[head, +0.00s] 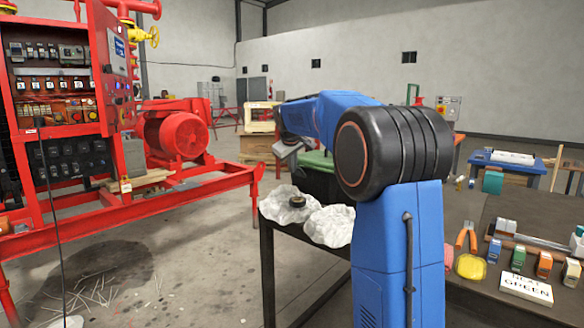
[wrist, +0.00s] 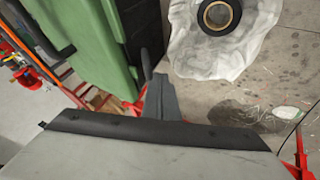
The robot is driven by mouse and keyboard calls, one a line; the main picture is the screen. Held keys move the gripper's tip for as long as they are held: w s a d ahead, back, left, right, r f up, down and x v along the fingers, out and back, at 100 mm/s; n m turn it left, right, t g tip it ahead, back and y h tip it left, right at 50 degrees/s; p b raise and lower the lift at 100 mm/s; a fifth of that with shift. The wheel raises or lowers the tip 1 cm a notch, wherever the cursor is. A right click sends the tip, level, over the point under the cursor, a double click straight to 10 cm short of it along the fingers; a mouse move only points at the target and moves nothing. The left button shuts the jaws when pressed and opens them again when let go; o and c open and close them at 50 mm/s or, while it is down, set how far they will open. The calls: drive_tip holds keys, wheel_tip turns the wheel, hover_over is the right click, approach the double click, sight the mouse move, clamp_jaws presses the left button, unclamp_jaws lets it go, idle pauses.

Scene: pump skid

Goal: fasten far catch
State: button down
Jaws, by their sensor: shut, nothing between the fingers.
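My gripper (head: 287,152) hangs from the blue arm over the dark table, beside a green case (head: 318,160) that is partly hidden behind the arm. In the wrist view the gripper's grey fingers (wrist: 161,98) are together with nothing between them. The green case (wrist: 85,45) fills the upper left of that view, with a black side facing right (wrist: 138,30). The fingers are close to that black side in the picture; I cannot tell whether they touch it. I cannot make out the far catch clearly in either view.
A crumpled white cloth (head: 288,206) with a dark ring (head: 297,201) on it lies at the table edge; a second cloth (head: 330,226) is beside it. The red skid (head: 140,200) stands left. Pliers (head: 466,237), coloured blocks and a sign (head: 525,289) lie right.

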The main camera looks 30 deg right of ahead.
drive_tip(key=shift+w+d+r+g+y, duration=0.15)
drive_tip(key=shift+d+r+g+y, duration=0.2)
drive_tip(key=shift+y, duration=0.25)
drive_tip(key=d+y, duration=0.1)
drive_tip(key=d+r+m+g+y, duration=0.1)
drive_tip(key=y, duration=0.1)
drive_tip(key=w+d+r+g+y, duration=0.1)
drive_tip(key=shift+w+y, duration=0.1)
drive_tip(key=shift+y, duration=0.3)
drive_tip(key=shift+d, duration=0.1)
drive_tip(key=shift+r, duration=0.2)
drive_tip(key=shift+r, duration=0.65)
